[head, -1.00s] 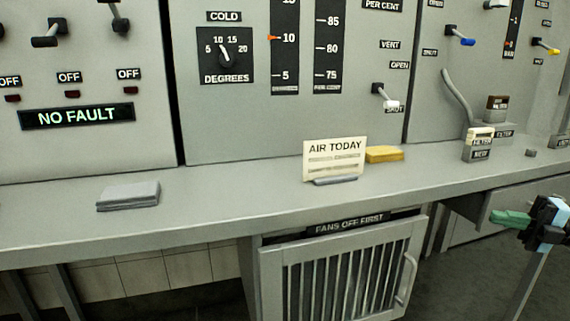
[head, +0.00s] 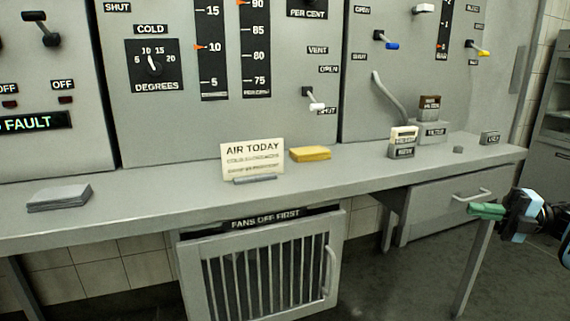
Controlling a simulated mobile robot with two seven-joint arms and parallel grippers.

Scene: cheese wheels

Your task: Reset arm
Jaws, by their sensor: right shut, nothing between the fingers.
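My right gripper (head: 488,210) is at the right edge of the head view, in front of the drawer under the grey counter. Its green fingers are shut with nothing between them and point left. Part of its dark and light-blue wrist shows, and the rest of the arm runs out of the frame. It appears apart from the counter and the drawer. My left gripper is not in view.
The grey counter (head: 330,195) carries a grey block (head: 60,198), an "AIR TODAY" card (head: 252,160), a yellow block (head: 310,154) and small labelled boxes (head: 403,142). A barred door (head: 262,265) and a drawer (head: 440,205) are below. Dark floor is clear at lower right.

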